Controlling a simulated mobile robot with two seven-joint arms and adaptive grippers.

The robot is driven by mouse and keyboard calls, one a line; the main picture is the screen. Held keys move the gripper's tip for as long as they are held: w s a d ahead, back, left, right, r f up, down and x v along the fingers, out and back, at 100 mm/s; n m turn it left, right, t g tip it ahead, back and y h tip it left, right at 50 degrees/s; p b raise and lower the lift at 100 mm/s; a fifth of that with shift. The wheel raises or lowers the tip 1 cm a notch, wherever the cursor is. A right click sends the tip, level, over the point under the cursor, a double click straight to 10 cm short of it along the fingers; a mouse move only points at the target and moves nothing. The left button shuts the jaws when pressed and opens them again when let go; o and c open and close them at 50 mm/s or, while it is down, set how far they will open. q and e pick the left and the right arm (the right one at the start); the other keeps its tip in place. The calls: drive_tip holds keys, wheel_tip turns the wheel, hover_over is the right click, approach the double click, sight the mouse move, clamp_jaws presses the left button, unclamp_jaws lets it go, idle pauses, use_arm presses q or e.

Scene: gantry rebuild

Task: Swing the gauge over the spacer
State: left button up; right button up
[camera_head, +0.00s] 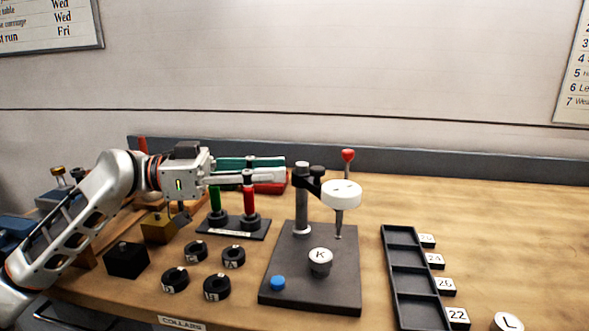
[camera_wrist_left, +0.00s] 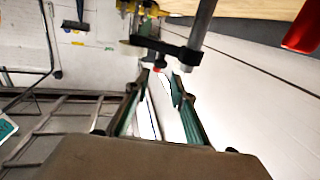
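The gauge (camera_head: 341,194) is a white round head with a thin stem pointing down and a red ball (camera_head: 348,156) on top. A black arm holds it to the right of a grey post (camera_head: 302,205) on a dark base plate (camera_head: 285,250). The spacer, which I take to be the round piece marked K (camera_head: 320,257), stands on the plate, in front and slightly left of the stem's lower end. My left gripper (camera_head: 285,170) is level with the post's top, just left of it. Its fingers (camera_wrist_left: 162,84) look apart, with no held object visible. My right gripper is out of view.
Several black collars (camera_head: 217,287) lie in front. A blue button (camera_head: 278,283) is on the plate. A dark compartment tray (camera_head: 418,297) is at right; the table behind it is clear.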

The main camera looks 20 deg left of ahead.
use_arm(q)
drive_tip(key=v, duration=0.6)
